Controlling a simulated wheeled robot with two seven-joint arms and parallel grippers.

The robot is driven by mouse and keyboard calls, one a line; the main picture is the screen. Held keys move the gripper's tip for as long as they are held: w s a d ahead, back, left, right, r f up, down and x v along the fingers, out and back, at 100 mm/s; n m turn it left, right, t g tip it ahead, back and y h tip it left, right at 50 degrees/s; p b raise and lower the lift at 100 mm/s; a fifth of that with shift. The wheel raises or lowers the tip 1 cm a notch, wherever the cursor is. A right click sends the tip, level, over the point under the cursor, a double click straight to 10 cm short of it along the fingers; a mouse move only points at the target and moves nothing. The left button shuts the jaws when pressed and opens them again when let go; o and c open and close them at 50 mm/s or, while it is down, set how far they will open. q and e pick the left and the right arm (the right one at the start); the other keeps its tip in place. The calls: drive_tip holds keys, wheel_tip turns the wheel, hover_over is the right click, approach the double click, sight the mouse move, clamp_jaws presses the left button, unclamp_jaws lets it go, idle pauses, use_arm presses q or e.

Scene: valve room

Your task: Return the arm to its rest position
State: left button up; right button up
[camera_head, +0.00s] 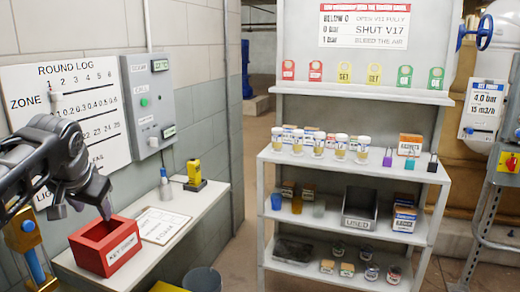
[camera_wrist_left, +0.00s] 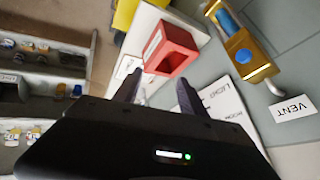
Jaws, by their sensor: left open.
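My left gripper (camera_head: 80,205) comes in from the left in the head view, just above and to the left of a red box (camera_head: 105,246) labelled "KEY" on the white counter. Its fingers (camera_wrist_left: 158,90) show apart and empty in the left wrist view. The red box also shows in the left wrist view (camera_wrist_left: 172,48), beyond the fingertips, with its open top facing the camera. I cannot tell the exact gap between fingers and box. My right gripper is in neither view.
The white counter (camera_head: 195,205) runs along the left wall and holds a clipboard (camera_head: 160,225) and a yellow device (camera_head: 194,176). A round log board (camera_head: 75,95) hangs behind my arm. A shelf unit (camera_head: 345,171) with jars and boxes stands at centre right. Open floor (camera_head: 236,245) lies between them.

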use_arm(q)
drive_tip(key=w+d+f+t+h, duration=0.2)
drive_tip(key=w+d+f+h, duration=0.1)
drive_tip(key=w+d+f, duration=0.6)
drive_tip(key=s+d+f+h+p, duration=0.1)
drive_tip(key=d+f+h+p, duration=0.1)
drive_tip(key=d+f, duration=0.65)
drive_tip(key=s+d+f+h+p, duration=0.1)
drive_tip(key=s+d+f, duration=0.15)
drive_tip(key=f, duration=1.15)
drive_tip(key=s+d+f+n+g+h+p, duration=0.1)
drive_tip(key=s+d+f+g, duration=0.1)
drive_tip(key=s+d+f, duration=0.35)
drive_tip(key=s+d+f+n+g+p, duration=0.1)
drive_tip(key=s+d+f+p, duration=0.1)
drive_tip(key=s+f, duration=0.6)
drive_tip(key=s+d+f+g+p, duration=0.1)
drive_tip(key=s+d+f+g, duration=0.1)
drive_tip(key=s, duration=0.7)
drive_tip(key=s+d+f+g+p, duration=0.1)
drive_tip(key=s+d+f+g, duration=0.1)
drive_tip(key=s, duration=0.7)
drive_tip(key=shift+d+f+g, duration=0.15)
drive_tip(key=shift+f+g, duration=0.15)
drive_tip(key=shift+f, duration=0.45)
